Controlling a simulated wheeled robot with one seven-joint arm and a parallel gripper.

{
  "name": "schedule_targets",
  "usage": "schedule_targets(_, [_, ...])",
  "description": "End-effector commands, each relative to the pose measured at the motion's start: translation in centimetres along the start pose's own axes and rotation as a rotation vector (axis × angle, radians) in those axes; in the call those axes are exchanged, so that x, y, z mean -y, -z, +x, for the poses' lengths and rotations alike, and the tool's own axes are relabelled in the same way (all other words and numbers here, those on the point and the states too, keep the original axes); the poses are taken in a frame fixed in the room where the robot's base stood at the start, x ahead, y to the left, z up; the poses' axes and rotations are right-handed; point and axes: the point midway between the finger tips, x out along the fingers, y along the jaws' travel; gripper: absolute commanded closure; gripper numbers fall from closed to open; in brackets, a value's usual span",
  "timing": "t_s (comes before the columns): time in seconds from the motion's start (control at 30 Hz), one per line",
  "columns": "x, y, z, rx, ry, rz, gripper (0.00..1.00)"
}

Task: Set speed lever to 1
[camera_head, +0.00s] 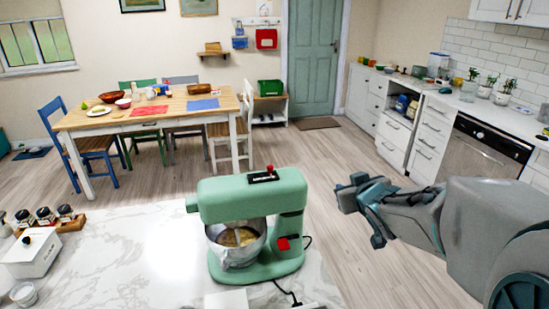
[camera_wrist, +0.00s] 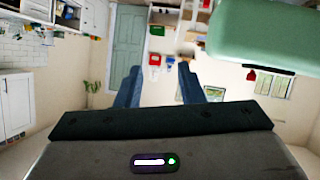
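A green stand mixer (camera_head: 250,215) stands upright on the white marbled counter. A red switch (camera_head: 283,243) sits low on the mixer's side. My gripper (camera_head: 352,190) is right of the mixer head, apart from it. In the wrist view my gripper (camera_wrist: 158,74) has its two blue fingers spread with nothing between them.
The marbled counter (camera_head: 130,250) also bears a spice rack (camera_head: 45,220) and a white box (camera_head: 32,253) at the left. A dark cord lies right of the mixer. A dining table (camera_head: 150,112) and kitchen cabinets stand farther back, with open floor between. Space around my gripper looks free.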

Motion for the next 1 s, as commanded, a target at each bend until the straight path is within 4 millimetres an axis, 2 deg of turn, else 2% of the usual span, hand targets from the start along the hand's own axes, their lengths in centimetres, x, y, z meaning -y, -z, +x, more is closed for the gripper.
schedule_targets(0.03, [0.5, 0.1, 1.3, -0.053, 0.047, -0.009, 0.65])
schedule_targets(0.1, [1.8, 0.9, 2.6, -0.139, 0.132, -0.020, 0.65])
schedule_targets(0.2, [3.7, 1.6, 3.7, -0.253, 0.269, -0.020, 0.65])
schedule_targets(0.33, [6.1, 1.9, 4.0, -0.370, 0.450, 0.001, 0.65])
schedule_targets(0.5, [8.0, 1.8, 3.2, -0.465, 0.628, 0.037, 0.65])
schedule_targets(0.77, [9.4, 2.3, 3.2, -0.504, 0.711, 0.058, 0.65])
schedule_targets(1.0, [12.1, 4.4, 6.0, -0.502, 0.712, 0.058, 0.65])
